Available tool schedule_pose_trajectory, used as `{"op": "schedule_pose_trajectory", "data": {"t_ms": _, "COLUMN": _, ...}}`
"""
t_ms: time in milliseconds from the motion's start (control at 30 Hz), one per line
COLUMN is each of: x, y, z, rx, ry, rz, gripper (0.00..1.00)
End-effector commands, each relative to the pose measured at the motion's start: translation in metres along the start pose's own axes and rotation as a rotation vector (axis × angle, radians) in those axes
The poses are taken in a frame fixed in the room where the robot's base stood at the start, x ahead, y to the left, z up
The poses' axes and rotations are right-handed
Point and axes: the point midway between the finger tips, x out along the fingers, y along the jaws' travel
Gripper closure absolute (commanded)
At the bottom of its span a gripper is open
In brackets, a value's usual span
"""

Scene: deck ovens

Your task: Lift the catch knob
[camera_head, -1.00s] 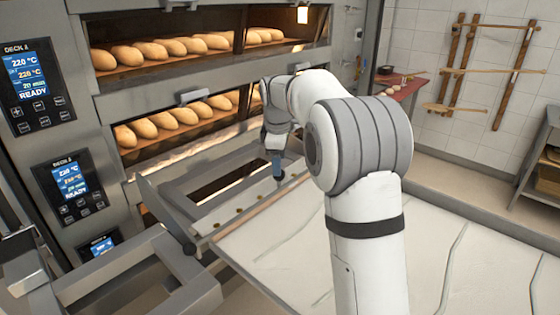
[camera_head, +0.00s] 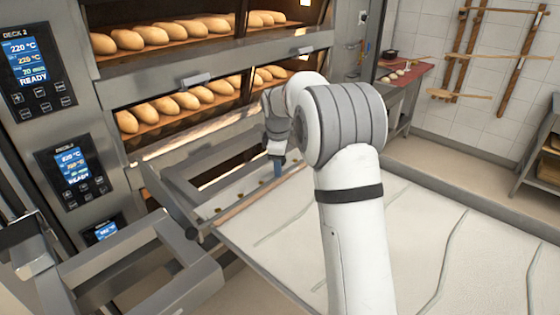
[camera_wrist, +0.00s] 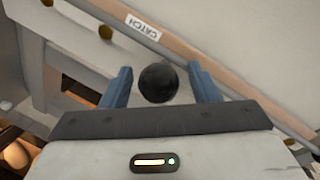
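The catch knob (camera_wrist: 158,83) is a round black ball in the wrist view. It sits between the two blue fingers of my gripper (camera_wrist: 160,88), with a visible gap on each side. The fingers are apart, so my gripper is open around the knob. A "CATCH" label (camera_wrist: 142,27) is on the wooden strip just beyond it. In the head view my gripper (camera_head: 277,168) points down at the oven-side edge of the loader. The knob is hidden there behind the fingers.
The loader's pale cloth belt (camera_head: 370,235) spreads to the right. A deck oven with bread loaves (camera_head: 190,98) stands behind at left. Metal frame rails (camera_head: 150,262) are at lower left. A wooden rack (camera_head: 490,50) hangs on the tiled wall.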

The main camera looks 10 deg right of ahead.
Motion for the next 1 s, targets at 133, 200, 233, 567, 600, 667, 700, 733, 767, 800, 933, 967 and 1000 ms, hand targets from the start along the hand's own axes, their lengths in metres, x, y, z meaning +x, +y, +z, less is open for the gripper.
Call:
{"op": "schedule_pose_trajectory", "data": {"t_ms": 133, "x": 0.000, "y": 0.000, "z": 0.000, "rx": 0.001, "ry": 0.000, "rz": 0.000, "gripper": 0.57}}
{"op": "schedule_pose_trajectory", "data": {"t_ms": 200, "x": 0.000, "y": 0.000, "z": 0.000, "rx": 0.001, "ry": 0.000, "rz": 0.000, "gripper": 0.63}}
{"op": "schedule_pose_trajectory", "data": {"t_ms": 233, "x": 0.000, "y": 0.000, "z": 0.000, "rx": 0.001, "ry": 0.000, "rz": 0.000, "gripper": 0.65}}
{"op": "schedule_pose_trajectory", "data": {"t_ms": 567, "x": 0.000, "y": 0.000, "z": 0.001, "rx": 0.001, "ry": 0.000, "rz": -0.001, "gripper": 0.92}}
{"op": "schedule_pose_trajectory", "data": {"t_ms": 600, "x": 0.000, "y": 0.000, "z": 0.001, "rx": 0.001, "ry": 0.000, "rz": -0.001, "gripper": 0.95}}
{"op": "schedule_pose_trajectory", "data": {"t_ms": 667, "x": 0.000, "y": 0.000, "z": 0.001, "rx": 0.001, "ry": 0.000, "rz": -0.001, "gripper": 1.00}}
{"op": "schedule_pose_trajectory", "data": {"t_ms": 700, "x": 0.000, "y": 0.000, "z": 0.001, "rx": 0.001, "ry": 0.000, "rz": -0.002, "gripper": 1.00}}
{"op": "schedule_pose_trajectory", "data": {"t_ms": 733, "x": 0.000, "y": 0.000, "z": 0.001, "rx": 0.001, "ry": 0.000, "rz": -0.002, "gripper": 1.00}}
{"op": "schedule_pose_trajectory", "data": {"t_ms": 767, "x": 0.000, "y": 0.000, "z": 0.001, "rx": 0.001, "ry": 0.000, "rz": -0.002, "gripper": 1.00}}
{"op": "schedule_pose_trajectory", "data": {"t_ms": 800, "x": -0.002, "y": 0.000, "z": 0.001, "rx": 0.001, "ry": 0.000, "rz": -0.002, "gripper": 1.00}}
{"op": "schedule_pose_trajectory", "data": {"t_ms": 933, "x": -0.015, "y": 0.003, "z": 0.001, "rx": 0.002, "ry": 0.000, "rz": 0.000, "gripper": 1.00}}
{"op": "schedule_pose_trajectory", "data": {"t_ms": 967, "x": -0.019, "y": 0.004, "z": 0.001, "rx": 0.002, "ry": 0.001, "rz": 0.000, "gripper": 1.00}}
{"op": "schedule_pose_trajectory", "data": {"t_ms": 1000, "x": -0.022, "y": 0.005, "z": 0.001, "rx": 0.002, "ry": 0.001, "rz": 0.000, "gripper": 1.00}}
